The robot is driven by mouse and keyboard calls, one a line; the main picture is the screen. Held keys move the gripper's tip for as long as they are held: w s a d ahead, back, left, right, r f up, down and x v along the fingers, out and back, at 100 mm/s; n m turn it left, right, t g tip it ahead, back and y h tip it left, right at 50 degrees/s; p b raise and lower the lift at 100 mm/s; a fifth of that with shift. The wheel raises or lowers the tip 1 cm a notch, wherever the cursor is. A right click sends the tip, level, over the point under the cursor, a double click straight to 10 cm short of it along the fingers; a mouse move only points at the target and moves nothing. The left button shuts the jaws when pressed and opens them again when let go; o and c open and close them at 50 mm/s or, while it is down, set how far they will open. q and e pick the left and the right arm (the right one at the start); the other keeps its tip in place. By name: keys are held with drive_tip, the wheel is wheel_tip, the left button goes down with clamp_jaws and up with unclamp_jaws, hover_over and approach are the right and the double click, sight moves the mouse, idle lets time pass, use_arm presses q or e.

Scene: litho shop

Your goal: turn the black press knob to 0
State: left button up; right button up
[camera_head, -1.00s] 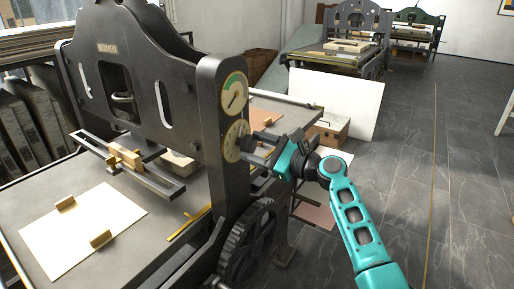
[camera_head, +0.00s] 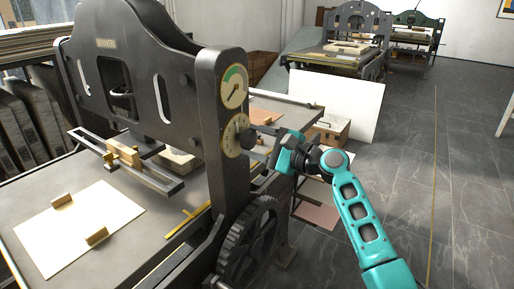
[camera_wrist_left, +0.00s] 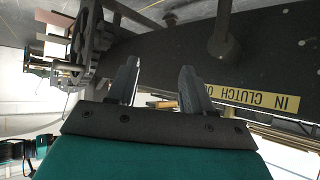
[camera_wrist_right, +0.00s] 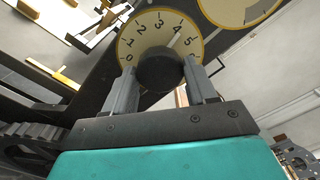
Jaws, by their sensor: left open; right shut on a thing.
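In the head view the knob (camera_head: 247,139) is on the side of the dark press upright. My right gripper (camera_wrist_right: 164,78) is shut on the knob, one finger on each side.
A second gauge (camera_head: 234,86) with a green sector is above the knob dial. A black toothed wheel (camera_head: 250,240) stands below it. The press bed (camera_head: 150,190) holds a paper sheet (camera_head: 75,228). Open floor (camera_head: 450,200) lies to the right.

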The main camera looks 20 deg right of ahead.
drive_tip(key=shift+f+n+b, duration=0.2)
drive_tip(key=shift+n+b, duration=0.35)
drive_tip(key=shift+n, duration=0.45)
drive_tip(key=shift+n+b, duration=0.65)
drive_tip(key=shift+n, duration=0.25)
drive_tip(key=n+b, duration=0.2)
drive_tip(key=n, duration=0.1)
drive_tip(key=shift+n+b, duration=1)
drive_tip(key=shift+n, duration=0.3)
drive_tip(key=n+b, duration=0.3)
drive_tip(key=n, duration=0.1)
drive_tip(key=n+b, duration=0.3)
drive_tip(key=n, duration=0.2)
drive_tip(key=shift+n+b, duration=0.5)
drive_tip(key=shift+b, duration=0.05)
drive_tip(key=shift+n+b, duration=0.5)
drive_tip(key=shift+n, duration=0.3)
drive_tip(key=n+b, duration=0.1)
drive_tip(key=n, duration=0.1)
drive_tip(key=shift+r+n, duration=0.1)
drive_tip(key=shift+n, duration=0.3)
use_arm(q)
drive_tip(key=w+d+f+h, duration=0.1)
drive_tip(key=w+d+f, duration=0.1)
drive_tip(key=f, duration=0.8)
drive_tip(key=shift+d+f+b, duration=0.35)
drive_tip(key=shift+d+b, duration=0.1)
drive_tip(key=shift+d, duration=0.45)
use_arm(e)
drive_tip(key=shift+n, duration=0.6)
